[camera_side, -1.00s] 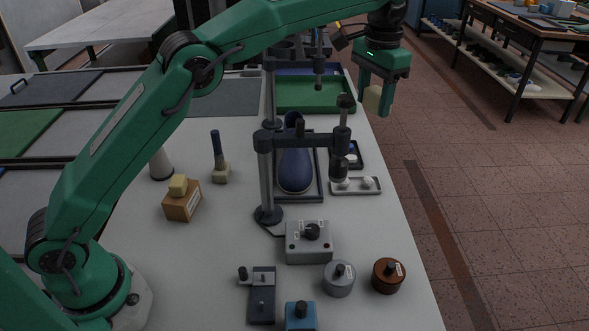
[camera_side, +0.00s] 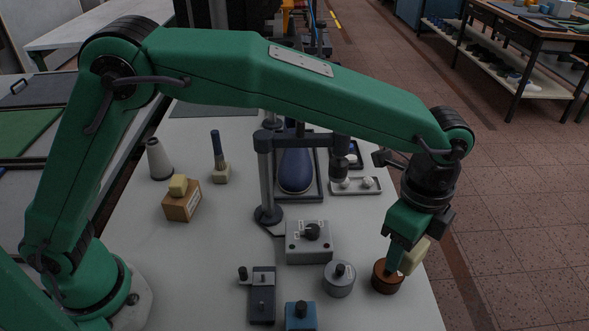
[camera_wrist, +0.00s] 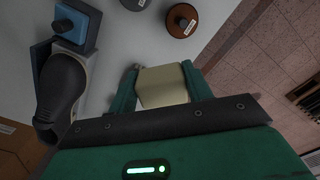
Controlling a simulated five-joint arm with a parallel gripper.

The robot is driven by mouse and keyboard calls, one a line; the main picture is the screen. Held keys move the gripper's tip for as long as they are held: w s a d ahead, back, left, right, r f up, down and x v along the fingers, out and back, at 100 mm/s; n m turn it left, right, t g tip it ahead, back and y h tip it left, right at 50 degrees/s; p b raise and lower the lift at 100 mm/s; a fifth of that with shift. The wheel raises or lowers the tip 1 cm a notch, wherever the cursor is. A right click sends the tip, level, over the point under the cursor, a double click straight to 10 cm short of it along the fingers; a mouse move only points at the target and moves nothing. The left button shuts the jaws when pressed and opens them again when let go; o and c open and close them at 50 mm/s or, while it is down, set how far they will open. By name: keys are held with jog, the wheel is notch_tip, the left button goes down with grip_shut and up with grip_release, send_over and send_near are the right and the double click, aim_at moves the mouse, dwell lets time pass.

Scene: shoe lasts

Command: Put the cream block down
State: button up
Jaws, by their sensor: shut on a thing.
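The cream block (camera_side: 414,257) is between the fingers of my gripper (camera_side: 402,256), at the right edge of the white table in the side view. In the wrist view the cream block (camera_wrist: 163,87) sits between the two green fingers of my gripper (camera_wrist: 160,85), which is shut on it. In the side view my gripper points down and partly covers the brown round pot (camera_side: 387,278). The wrist view shows the brown pot (camera_wrist: 183,20) apart from the block. I cannot tell how high the block is above the table.
Near the front edge stand a grey round pot (camera_side: 339,279), a blue box (camera_side: 300,316), a dark grey fixture (camera_side: 262,296) and a grey control box (camera_side: 309,241). A dark blue shoe last (camera_side: 295,170) lies behind a post. The floor (camera_side: 500,240) drops away on the right.

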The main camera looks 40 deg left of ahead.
jog(key=s+d+f+m, duration=0.2)
jog(key=s+f+m, duration=0.15)
jog(key=s, duration=0.35)
jog(key=s+d+f+m, duration=0.2)
jog(key=s+m, duration=0.3)
jog(key=s, duration=0.2)
send_over(384, 320)
notch_tip(384, 320, down, 7)
jog(key=shift+w+r, duration=0.1)
jog(key=shift+r, duration=0.05)
jog(key=shift+f, duration=2)
jog(key=shift+f, duration=0.15)
jog(key=o, duration=1)
